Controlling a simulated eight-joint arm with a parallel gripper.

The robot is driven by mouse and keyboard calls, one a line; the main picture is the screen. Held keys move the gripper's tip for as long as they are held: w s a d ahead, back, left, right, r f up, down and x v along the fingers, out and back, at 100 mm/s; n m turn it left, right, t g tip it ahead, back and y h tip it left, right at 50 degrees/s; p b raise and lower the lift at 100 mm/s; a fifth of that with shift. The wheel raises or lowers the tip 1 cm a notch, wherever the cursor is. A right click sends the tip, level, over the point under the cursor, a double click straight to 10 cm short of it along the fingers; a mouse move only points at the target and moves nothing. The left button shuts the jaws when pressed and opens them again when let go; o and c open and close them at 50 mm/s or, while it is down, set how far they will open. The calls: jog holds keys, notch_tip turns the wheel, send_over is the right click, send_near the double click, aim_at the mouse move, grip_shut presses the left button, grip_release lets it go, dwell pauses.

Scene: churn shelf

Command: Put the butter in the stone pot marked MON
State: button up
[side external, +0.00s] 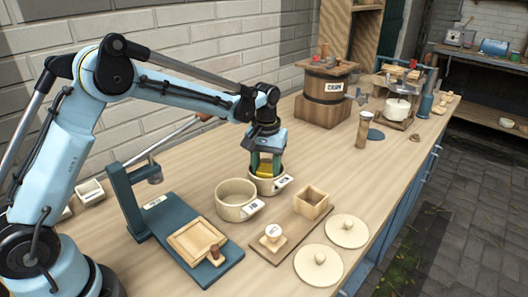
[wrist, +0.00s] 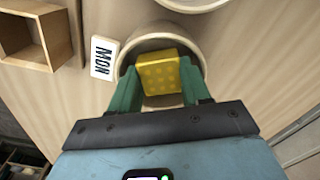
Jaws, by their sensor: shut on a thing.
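The yellow butter block (wrist: 160,72), with a dotted top, sits between the two green fingers of my gripper (wrist: 160,88). My gripper is shut on it; in the side external view the gripper (side external: 265,163) points down at a round stone pot (side external: 268,186). In the wrist view this pot (wrist: 203,52) has a tag reading MON (wrist: 103,57). The butter (side external: 266,171) is at the pot's mouth, inside the rim as seen from the wrist. I cannot tell whether it touches the pot's floor.
A second stone pot (side external: 236,202) stands beside it, to the left. A square wooden box (side external: 312,202) and a stamp (side external: 272,237) stand on a board in front. Two round lids (side external: 319,264) lie at the front edge. A blue press (side external: 135,200) is at left, the churn (side external: 325,95) behind.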

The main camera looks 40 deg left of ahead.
jog(key=shift+f, duration=1)
dwell(0.5)
jog(key=o, duration=0.9)
jog(key=shift+c, duration=1.2)
jog(key=shift+r, duration=0.1)
jog(key=shift+r, duration=5.1)
